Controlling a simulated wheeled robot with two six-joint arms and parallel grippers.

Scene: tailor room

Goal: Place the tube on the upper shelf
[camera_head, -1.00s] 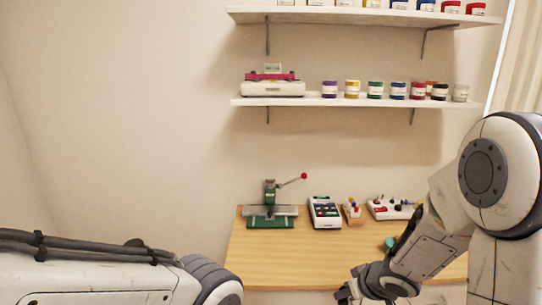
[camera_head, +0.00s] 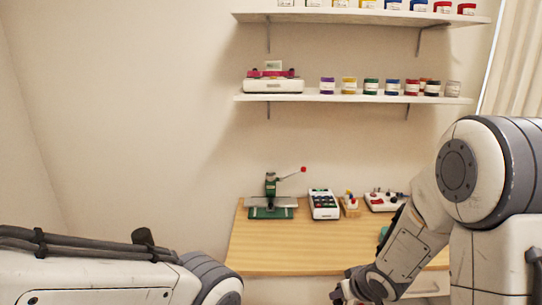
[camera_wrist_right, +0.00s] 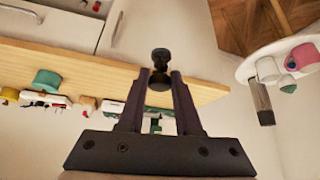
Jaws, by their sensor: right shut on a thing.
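The upper shelf (camera_head: 360,17) runs along the top of the head view, with several small paint jars on it. My right gripper (camera_head: 343,293) is at the bottom edge of that view, low in front of the table. In the right wrist view the right gripper (camera_wrist_right: 160,84) is shut on a small black thing with a rounded head, which I take for the tube (camera_wrist_right: 160,57). It sticks out past the fingertips, and its lower part is between the fingers. My left arm enters at the lower left; its gripper is out of view.
The lower shelf (camera_head: 310,98) holds a scale (camera_head: 273,84) and several jars. The wooden table (camera_head: 300,257) carries a green hand press (camera_head: 271,199) and trays of small items. A round white surface with spools (camera_wrist_right: 267,69) is at the right in the wrist view.

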